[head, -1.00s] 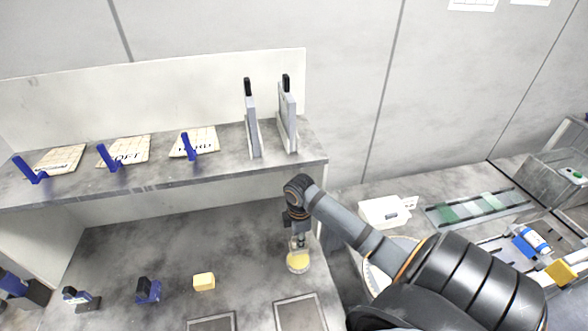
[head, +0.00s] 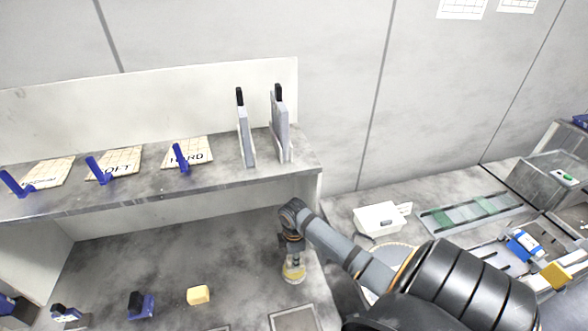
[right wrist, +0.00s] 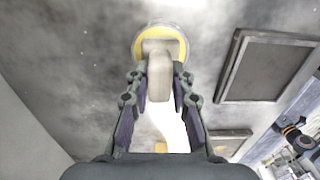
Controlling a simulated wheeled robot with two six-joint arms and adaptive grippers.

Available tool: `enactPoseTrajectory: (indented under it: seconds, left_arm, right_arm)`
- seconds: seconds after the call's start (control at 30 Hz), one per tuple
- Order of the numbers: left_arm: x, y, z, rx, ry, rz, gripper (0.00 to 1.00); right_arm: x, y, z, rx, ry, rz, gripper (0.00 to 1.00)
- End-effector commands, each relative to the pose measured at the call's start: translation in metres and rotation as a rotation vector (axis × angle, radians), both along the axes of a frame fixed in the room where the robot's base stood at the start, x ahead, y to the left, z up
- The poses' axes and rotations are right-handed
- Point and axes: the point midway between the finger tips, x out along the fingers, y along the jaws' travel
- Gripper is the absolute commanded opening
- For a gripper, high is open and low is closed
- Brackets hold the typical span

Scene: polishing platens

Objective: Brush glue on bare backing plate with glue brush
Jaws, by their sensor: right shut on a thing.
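My right gripper (head: 292,257) points down just over a small round glue pot with a yellow rim (head: 293,275). In the right wrist view, my right gripper (right wrist: 160,100) is shut on a pale tan and grey handle, which I take to be the glue brush (right wrist: 159,75). The brush's lower end is over or in the pot (right wrist: 137,45); its bristles are hidden. A framed square plate (head: 295,318) lies on the bench in front of the pot and also shows in the right wrist view (right wrist: 268,67). Whether it is bare I cannot tell. My left gripper is not in view.
A yellow block (head: 198,295) and blue-black tools (head: 141,305) stand left on the bench. Above is a shelf (head: 215,185) with labelled pads and two upright grey plates (head: 281,125). A white box (head: 382,218) stands right. Bench between block and pot is clear.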

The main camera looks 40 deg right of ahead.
Motion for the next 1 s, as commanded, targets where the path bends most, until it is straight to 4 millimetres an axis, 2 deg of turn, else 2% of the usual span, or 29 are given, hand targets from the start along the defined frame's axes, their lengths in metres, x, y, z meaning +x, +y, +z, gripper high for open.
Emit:
enactPoseTrajectory:
  seconds: [1.0]
  left_arm:
    - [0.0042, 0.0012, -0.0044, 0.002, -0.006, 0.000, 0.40]
  right_arm:
    - [0.0002, 0.0000, -0.0085, 0.000, 0.000, 0.000, 0.00]
